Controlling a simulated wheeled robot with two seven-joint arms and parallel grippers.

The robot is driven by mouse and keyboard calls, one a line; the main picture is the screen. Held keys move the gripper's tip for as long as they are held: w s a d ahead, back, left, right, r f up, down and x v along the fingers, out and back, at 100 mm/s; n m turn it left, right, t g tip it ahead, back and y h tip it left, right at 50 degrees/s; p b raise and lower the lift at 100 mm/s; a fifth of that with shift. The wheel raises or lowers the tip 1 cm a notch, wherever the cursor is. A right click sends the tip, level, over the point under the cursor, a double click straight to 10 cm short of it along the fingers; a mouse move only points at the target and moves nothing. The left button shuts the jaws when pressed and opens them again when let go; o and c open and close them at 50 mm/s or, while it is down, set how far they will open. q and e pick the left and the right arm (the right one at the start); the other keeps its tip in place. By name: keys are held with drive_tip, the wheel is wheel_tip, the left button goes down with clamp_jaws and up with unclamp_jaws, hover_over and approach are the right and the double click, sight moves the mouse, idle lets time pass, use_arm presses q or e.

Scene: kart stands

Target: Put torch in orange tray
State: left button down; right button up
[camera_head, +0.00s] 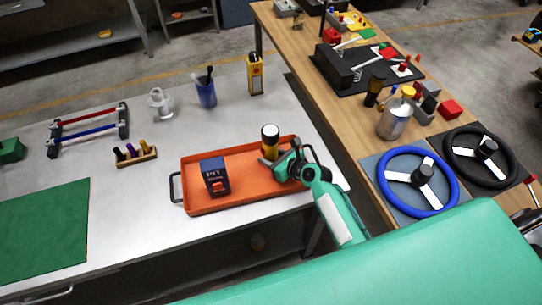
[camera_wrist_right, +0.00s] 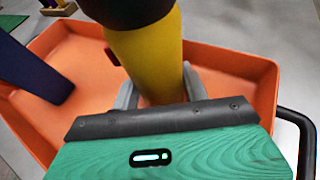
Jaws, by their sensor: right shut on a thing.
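The torch (camera_head: 270,141) is an upright yellow cylinder with a black upper part and a pale top. It stands over the right half of the orange tray (camera_head: 196,210). My right gripper (camera_head: 279,162) is shut on it, reaching in from the right. In the right wrist view the torch's yellow body (camera_wrist_right: 148,58) is between the two grey fingers (camera_wrist_right: 160,90), with the tray (camera_wrist_right: 225,85) around and behind it. The torch's lower end is hidden, so I cannot tell whether it touches the tray floor. My left gripper is not in view.
A dark blue box (camera_head: 214,176) stands in the tray's left half. Behind the tray are a blue cup (camera_head: 206,93), a yellow bottle (camera_head: 255,75) and a white object (camera_head: 160,103). A green mat (camera_head: 45,232) lies left. A wooden bench with steering wheels (camera_head: 418,182) is right.

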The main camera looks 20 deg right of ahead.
drive_tip(key=o, duration=1.1)
drive_tip(key=shift+o, duration=0.2)
drive_tip(key=b+v, duration=0.1)
drive_tip(key=v, duration=1.1)
